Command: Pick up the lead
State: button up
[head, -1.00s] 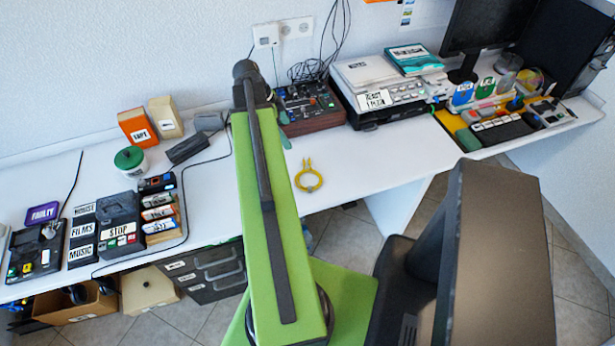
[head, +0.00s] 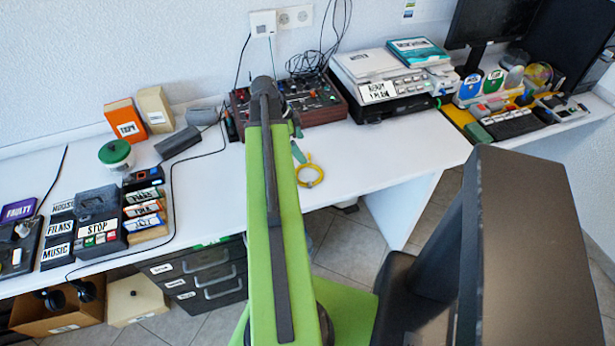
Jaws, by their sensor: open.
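The lead (head: 310,182) is a yellow cable coiled in a loop. It lies on the white desk near its front edge, just right of my green arm. My gripper (head: 298,152) shows only in part, as a small greenish tip past the right side of the arm. It is open and above or behind the lead, a little to its upper left, apart from it in the picture. Most of the gripper and wrist is hidden behind my arm. The lead is not held.
A red-brown box with knobs (head: 322,112) stands behind the lead, and a printer (head: 392,105) is to its right. The white desk (head: 390,150) is clear right of the lead. Labelled boxes, including STOP (head: 97,205), stand at left. Dark drawers (head: 200,280) are below.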

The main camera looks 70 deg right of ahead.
jog(key=b+x, duration=0.5)
jog(key=shift+w+a+f, duration=0.1)
jog(key=shift+w+f, duration=0.05)
jog(key=shift+f, duration=0.15)
jog(key=shift+r, duration=0.2)
jog(key=c, duration=1.7)
jog(key=shift+o, duration=0.2)
notch_tip(320, 180, up, 5)
jog(key=p, duration=0.5)
jog(key=shift+r, duration=0.1)
jog(key=s+a+r+p, duration=0.1)
jog(key=s+r+p, duration=0.4)
jog(key=s, duration=0.6)
jog(key=shift+s+a+r+p, duration=0.3)
jog(key=shift+a+r+p, duration=0.1)
jog(key=shift+p, duration=0.25)
